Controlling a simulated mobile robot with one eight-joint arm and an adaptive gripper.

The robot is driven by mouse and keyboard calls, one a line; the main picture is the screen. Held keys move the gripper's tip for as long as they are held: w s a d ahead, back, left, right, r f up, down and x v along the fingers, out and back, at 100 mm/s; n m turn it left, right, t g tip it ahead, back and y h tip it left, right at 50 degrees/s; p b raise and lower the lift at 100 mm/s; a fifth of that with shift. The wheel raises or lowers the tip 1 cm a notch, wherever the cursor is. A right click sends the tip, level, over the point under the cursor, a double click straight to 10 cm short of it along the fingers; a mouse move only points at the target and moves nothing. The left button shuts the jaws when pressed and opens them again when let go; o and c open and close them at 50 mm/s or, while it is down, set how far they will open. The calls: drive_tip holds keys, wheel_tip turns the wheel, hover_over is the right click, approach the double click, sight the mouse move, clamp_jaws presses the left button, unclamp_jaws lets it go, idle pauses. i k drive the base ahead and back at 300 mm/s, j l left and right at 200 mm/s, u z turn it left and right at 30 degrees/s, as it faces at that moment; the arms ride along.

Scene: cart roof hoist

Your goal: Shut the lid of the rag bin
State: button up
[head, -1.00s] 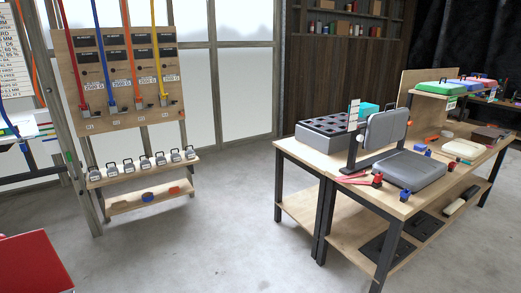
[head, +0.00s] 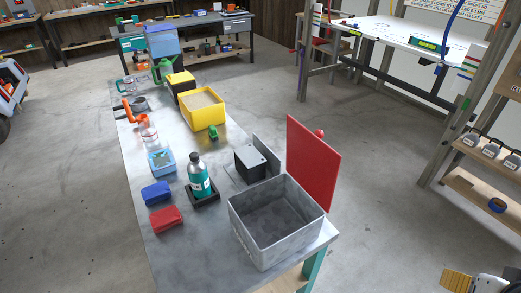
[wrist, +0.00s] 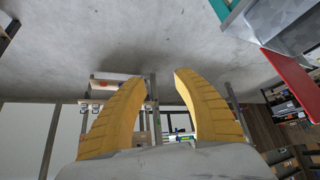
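The rag bin (head: 262,236) is a grey, open-topped box at the near end of the metal table, and its inside looks empty. Its red lid (head: 313,165) stands open, upright along the bin's right side. In the wrist view the red lid (wrist: 289,76) shows at the upper right, beside the grey bin (wrist: 285,22). My gripper (head: 456,281) is at the bottom right corner of the head view, partly cut off, well to the right of the bin. In the wrist view my gripper (wrist: 155,84) has its yellow fingers apart with nothing between them.
On the metal table (head: 180,248) stand a teal bottle (head: 199,180) in a black tray, a dark box (head: 250,163), red (head: 166,219) and blue (head: 156,193) blocks and a yellow bin (head: 202,108). A rack post (head: 450,140) stands at right. The floor between is clear.

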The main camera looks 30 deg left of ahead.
sight(314, 164)
drive_tip(key=i+l+u, duration=0.15)
drive_tip(key=u, duration=0.3)
drive_tip(key=i+l+u, duration=0.25)
drive_tip(key=u, duration=0.2)
drive_tip(key=i+l+u, duration=0.2)
drive_tip(key=u, duration=0.2)
drive_tip(key=i+l+u, duration=0.1)
drive_tip(key=l+u, duration=0.35)
drive_tip(key=i+l+u, duration=0.1)
drive_tip(key=l+u, duration=0.2)
drive_tip(key=u, duration=0.15)
drive_tip(key=l+u, duration=0.45)
drive_tip(key=j, duration=0.1)
